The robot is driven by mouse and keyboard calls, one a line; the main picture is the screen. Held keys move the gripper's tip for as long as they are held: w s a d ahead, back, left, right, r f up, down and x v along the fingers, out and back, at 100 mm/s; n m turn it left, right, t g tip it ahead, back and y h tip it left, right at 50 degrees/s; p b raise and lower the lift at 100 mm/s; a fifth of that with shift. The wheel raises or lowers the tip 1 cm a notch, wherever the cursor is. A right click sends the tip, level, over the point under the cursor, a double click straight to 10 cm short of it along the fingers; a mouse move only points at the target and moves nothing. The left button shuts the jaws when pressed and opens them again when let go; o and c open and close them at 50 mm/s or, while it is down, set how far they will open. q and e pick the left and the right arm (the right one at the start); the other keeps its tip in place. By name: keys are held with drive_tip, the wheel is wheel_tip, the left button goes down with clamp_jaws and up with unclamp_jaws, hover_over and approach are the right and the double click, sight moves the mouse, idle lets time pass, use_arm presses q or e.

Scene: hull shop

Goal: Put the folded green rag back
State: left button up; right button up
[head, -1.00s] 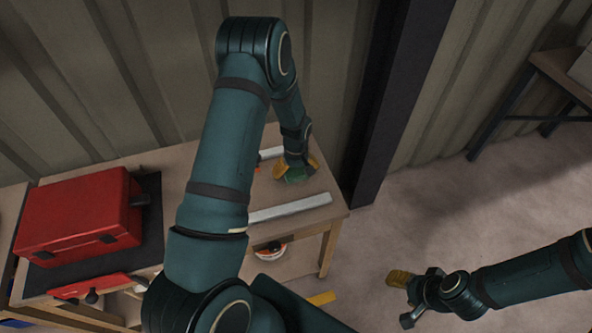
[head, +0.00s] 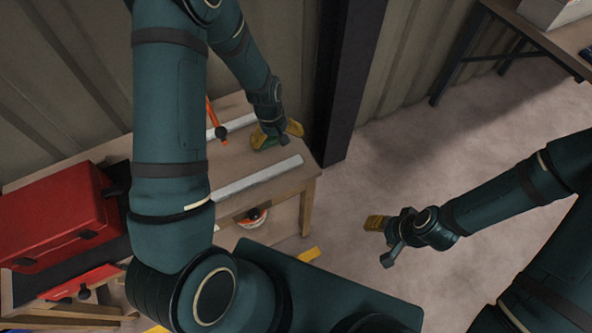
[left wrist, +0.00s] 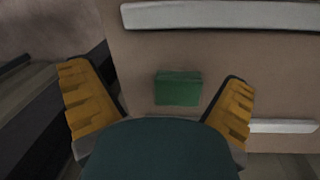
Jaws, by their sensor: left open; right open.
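The folded green rag (head: 268,143) lies on the wooden bench near its right end, between two pale metal strips; my left gripper partly hides it. In the left wrist view the rag (left wrist: 178,88) is a flat green rectangle on the bench top. My left gripper (head: 276,135) is open with its yellow fingers just above the rag. In the wrist view the rag shows between the left gripper's spread fingers (left wrist: 160,105), with a gap on both sides. My right gripper (head: 380,240) is open and empty over the floor, right of the bench.
Pale metal strips (head: 257,178) lie on the bench (head: 290,186) in front of and behind the rag. An orange tool (head: 213,116) is left of it. A red toolbox (head: 55,216) stands at the left. A dark post (head: 347,85) rises beyond the bench's right end.

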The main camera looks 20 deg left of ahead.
use_arm(q)
drive_tip(key=s+d+f+m+h, duration=0.1)
drive_tip(key=s+d+f+m, duration=0.1)
drive_tip(key=s+d, duration=0.5)
drive_tip(key=s+d+f+m+t+h, duration=0.1)
drive_tip(key=s+d+m, duration=0.2)
drive_tip(key=s+d, duration=0.4)
drive_tip(key=shift+d+f+m+h, duration=0.4)
drive_tip(key=shift+d, duration=0.05)
